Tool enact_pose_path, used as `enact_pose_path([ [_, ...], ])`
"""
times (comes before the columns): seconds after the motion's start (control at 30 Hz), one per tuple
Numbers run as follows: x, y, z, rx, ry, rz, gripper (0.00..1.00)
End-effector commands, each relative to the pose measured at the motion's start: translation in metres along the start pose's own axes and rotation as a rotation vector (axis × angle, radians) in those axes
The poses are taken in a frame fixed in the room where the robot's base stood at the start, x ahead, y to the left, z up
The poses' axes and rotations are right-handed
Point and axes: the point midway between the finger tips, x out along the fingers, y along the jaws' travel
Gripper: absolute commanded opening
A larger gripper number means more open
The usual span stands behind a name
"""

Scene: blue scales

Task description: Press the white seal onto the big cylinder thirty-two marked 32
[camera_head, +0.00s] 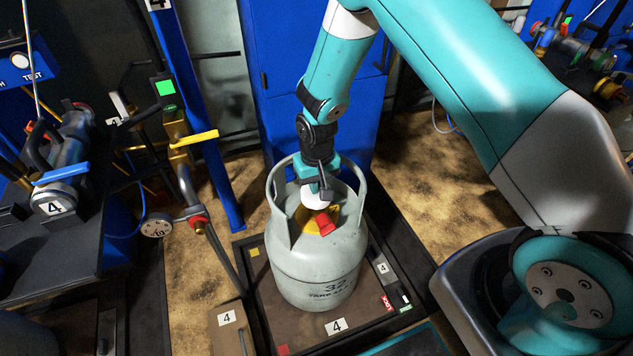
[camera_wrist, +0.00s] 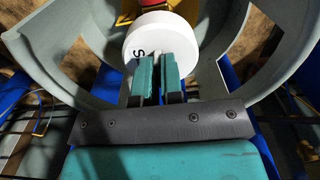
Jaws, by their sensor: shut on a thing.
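The big cylinder (camera_head: 312,262) is pale grey, marked 32, and stands upright on a dark scale platform. Its collar (camera_wrist: 52,45) surrounds my gripper in the wrist view. My gripper (camera_wrist: 160,62) reaches down inside the collar; its teal fingers are shut on the white seal (camera_wrist: 146,36), a round cap with a dark letter S. The seal also shows in the head view (camera_head: 312,196), at the top of the valve area. A red valve part (camera_head: 325,222) and a yellow part (camera_head: 305,222) lie just below it. I cannot tell whether the seal touches the valve.
The scale platform (camera_head: 262,318) has plates marked 4 and small red and green buttons (camera_head: 388,302). A blue post (camera_head: 205,130) and a yellow-handled valve (camera_head: 195,140) stand left. A blue cabinet (camera_head: 275,95) is behind. The collar walls are close around my gripper.

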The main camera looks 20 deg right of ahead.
Motion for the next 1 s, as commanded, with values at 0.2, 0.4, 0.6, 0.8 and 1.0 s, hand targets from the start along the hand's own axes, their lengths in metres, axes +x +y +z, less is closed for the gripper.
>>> enact_pose_path([
  [0.2,0.0,0.0,0.0,0.0,0.0,0.0,0.37],
  [0.4,-0.001,0.0,0.0,0.0,0.0,0.0,0.37],
  [0.6,-0.021,0.0,-0.001,0.0,0.003,-0.001,0.37],
  [0.8,-0.07,0.0,-0.001,0.0,0.006,-0.001,0.37],
  [1.0,-0.121,0.0,-0.001,0.0,0.004,-0.001,0.37],
])
